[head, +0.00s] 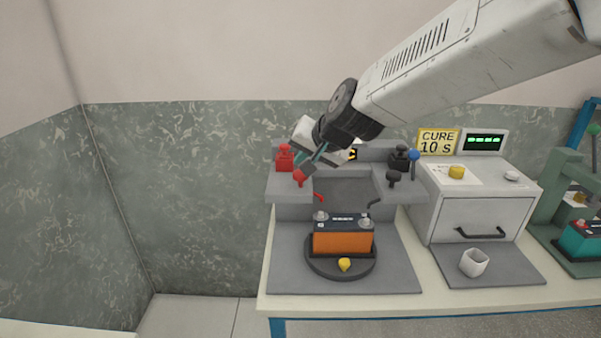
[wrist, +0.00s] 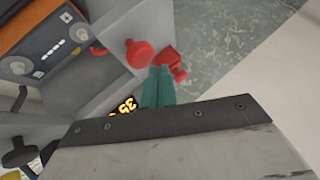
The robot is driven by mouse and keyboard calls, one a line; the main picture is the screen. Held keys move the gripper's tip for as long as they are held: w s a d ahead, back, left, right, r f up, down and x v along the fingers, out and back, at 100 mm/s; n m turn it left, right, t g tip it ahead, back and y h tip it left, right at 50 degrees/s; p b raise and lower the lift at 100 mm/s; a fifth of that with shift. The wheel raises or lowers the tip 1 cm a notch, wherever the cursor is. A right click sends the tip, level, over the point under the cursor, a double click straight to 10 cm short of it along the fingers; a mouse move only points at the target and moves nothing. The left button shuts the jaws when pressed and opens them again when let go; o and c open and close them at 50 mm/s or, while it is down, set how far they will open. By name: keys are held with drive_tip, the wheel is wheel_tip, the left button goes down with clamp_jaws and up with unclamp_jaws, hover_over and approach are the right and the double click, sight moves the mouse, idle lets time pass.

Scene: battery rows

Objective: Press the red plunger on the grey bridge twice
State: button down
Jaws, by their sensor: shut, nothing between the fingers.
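The grey bridge (head: 290,190) stands behind an orange battery. A red mushroom-shaped knob, which looks like the plunger (head: 299,178), sits on its left arm; it also shows in the wrist view (wrist: 138,53). Just behind it is a red block with a knob on top (head: 285,157), also in the wrist view (wrist: 175,57). My gripper (head: 307,168) is shut and empty above the bridge's left arm. In the wrist view its teal fingertips (wrist: 158,72) are together, close to both red parts. I cannot tell whether they touch either.
A black block (head: 400,158) and black knob (head: 393,178) stand on the bridge's right arm. The battery (head: 343,238) sits on a dark round turntable (head: 325,268). Left of the bridge is free.

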sight(303, 175)
drive_tip(key=shift+f, duration=0.2)
drive_tip(key=shift+f, duration=0.25)
drive_tip(key=shift+f, duration=1)
idle(1.1)
drive_tip(key=shift+r, duration=1.45)
drive_tip(key=shift+r, duration=2.5)
idle(0.3)
